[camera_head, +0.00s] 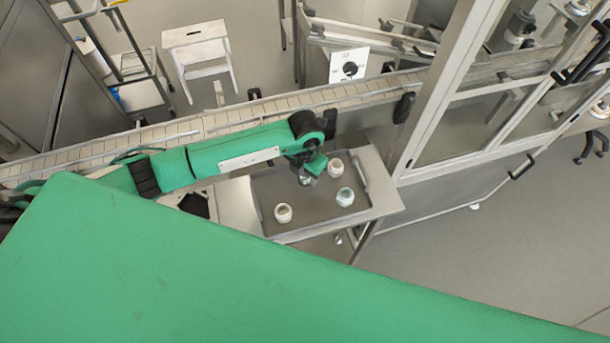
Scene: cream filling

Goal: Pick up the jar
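Three small pale jars stand upright on a dark grey tray (312,213). One jar (283,214) is at the front left, one with a bluish-green tint (345,197) is at the right, and one (336,168) is at the back. My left gripper (306,178) points down over the back left part of the tray, left of the back jar. It is small and dark here, and its fingers cannot be made out clearly. Whether it touches or holds anything cannot be told. My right gripper is not in view.
The tray lies on a metal table (236,206). A conveyor (240,119) runs behind it. A glazed metal cabinet (462,130) stands close on the right. A white step stool (196,38) is at the back left. Open floor (500,240) lies at the right.

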